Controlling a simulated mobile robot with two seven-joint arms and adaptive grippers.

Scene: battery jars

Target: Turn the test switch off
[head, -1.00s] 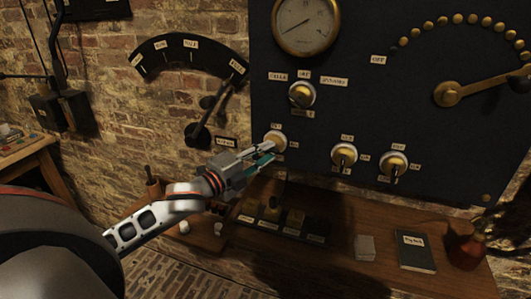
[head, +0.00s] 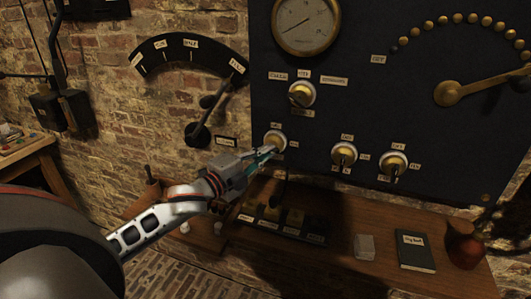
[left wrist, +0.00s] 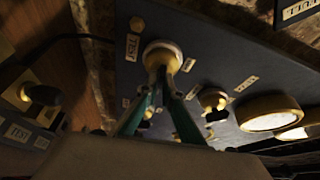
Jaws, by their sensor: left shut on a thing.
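The test switch (head: 274,138) is a round brass knob with a pale ring, low on the left of the dark panel. In the left wrist view the switch (left wrist: 162,50) sits beside a label reading TEST (left wrist: 132,47). My left gripper (head: 269,152) reaches it from the lower left. In the left wrist view its two teal-sided fingers (left wrist: 163,76) close on the lower part of the switch. The fingers hide the switch's handle, so its exact direction is unclear.
Two similar switches (head: 344,154) (head: 393,163) stand to the right, and another (head: 302,94) above. A gauge (head: 306,24) and a long brass arm (head: 480,87) are higher. A wooden shelf below holds a notebook (head: 415,251), a pale block (head: 364,247) and a red-brown pot (head: 464,246).

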